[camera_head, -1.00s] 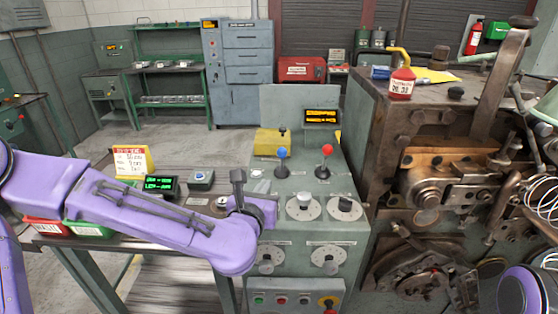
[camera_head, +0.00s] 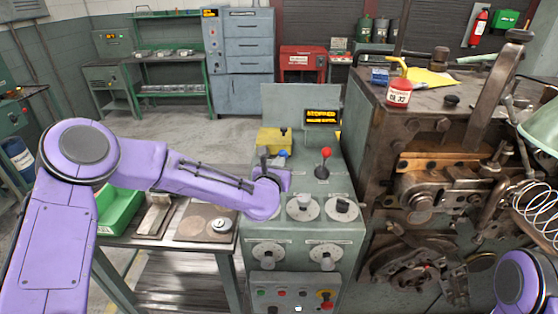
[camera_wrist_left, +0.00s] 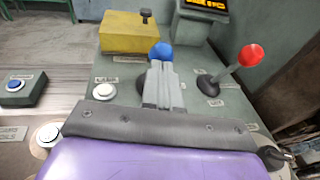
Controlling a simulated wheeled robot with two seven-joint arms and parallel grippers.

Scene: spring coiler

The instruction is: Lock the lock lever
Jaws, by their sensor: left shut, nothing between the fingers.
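Two levers stand on the grey control console (camera_head: 345,215): one with a blue knob (camera_head: 283,153) and one with a red knob (camera_head: 326,152). Their labels are too small to read, so I cannot tell which is the lock lever. In the left wrist view the blue knob (camera_wrist_left: 161,51) shows just past my left fingertips, and the red knob (camera_wrist_left: 251,55) is to the right on a tilted stem. My left gripper (camera_wrist_left: 160,68) is shut and empty, in front of the blue lever and hiding its stem. I cannot tell whether they touch. My right gripper is out of view.
A yellow box (camera_head: 271,139) and a small display (camera_head: 321,117) stand at the console's back. Dials (camera_head: 303,207) sit at its front. The coiler machine (camera_head: 430,150) is close on the right. A table (camera_head: 185,245) with a green bin (camera_head: 118,210) is left.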

